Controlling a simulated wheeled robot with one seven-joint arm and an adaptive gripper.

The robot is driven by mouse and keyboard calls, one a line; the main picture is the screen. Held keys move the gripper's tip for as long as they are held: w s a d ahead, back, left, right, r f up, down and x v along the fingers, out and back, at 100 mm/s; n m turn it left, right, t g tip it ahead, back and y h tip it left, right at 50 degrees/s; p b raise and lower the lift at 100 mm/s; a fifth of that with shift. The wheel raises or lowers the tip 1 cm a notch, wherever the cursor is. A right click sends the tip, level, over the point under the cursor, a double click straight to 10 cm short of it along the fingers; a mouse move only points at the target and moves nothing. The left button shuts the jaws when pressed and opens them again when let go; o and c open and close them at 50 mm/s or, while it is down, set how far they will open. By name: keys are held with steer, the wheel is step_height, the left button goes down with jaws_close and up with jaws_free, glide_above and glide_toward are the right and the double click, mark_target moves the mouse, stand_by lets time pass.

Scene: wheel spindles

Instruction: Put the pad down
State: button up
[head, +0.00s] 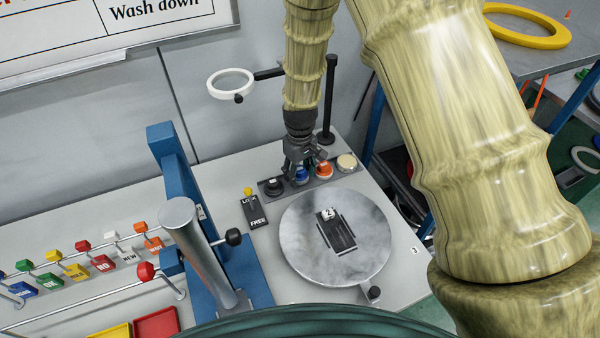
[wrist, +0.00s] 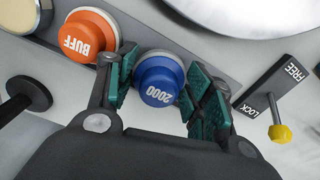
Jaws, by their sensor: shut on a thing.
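The blue pad (wrist: 158,82), marked 2000, is between the two green-padded fingers of my gripper (wrist: 163,88) in the wrist view. My gripper is shut on it. In the head view my gripper (head: 303,168) points down over the grey pad strip (head: 324,179), and the blue pad (head: 301,174) shows partly below the fingers. The pad is at the strip, between the orange BUFF pad and a dark round piece. I cannot tell whether its underside touches the strip.
The orange BUFF pad (wrist: 88,36) is close beside one finger. A cream pad (head: 347,161) is at the strip's right end. A LOCK/FREE lever with yellow knob (head: 248,191), a round grey plate (head: 370,262), a black post (head: 328,100) and a ring magnifier (head: 215,86) stand nearby.

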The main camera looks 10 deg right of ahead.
mark_target(300, 169)
steer(key=shift+w+f, duration=0.25)
steer(key=shift+f, duration=0.55)
steer(key=shift+s, duration=0.25)
steer(key=shift+w+f, duration=0.15)
steer(key=o, duration=0.9)
steer(key=shift+c, duration=0.2)
steer(key=shift+r, duration=0.25)
steer(key=shift+r+b, duration=2.2)
steer(key=shift+r, duration=3.75)
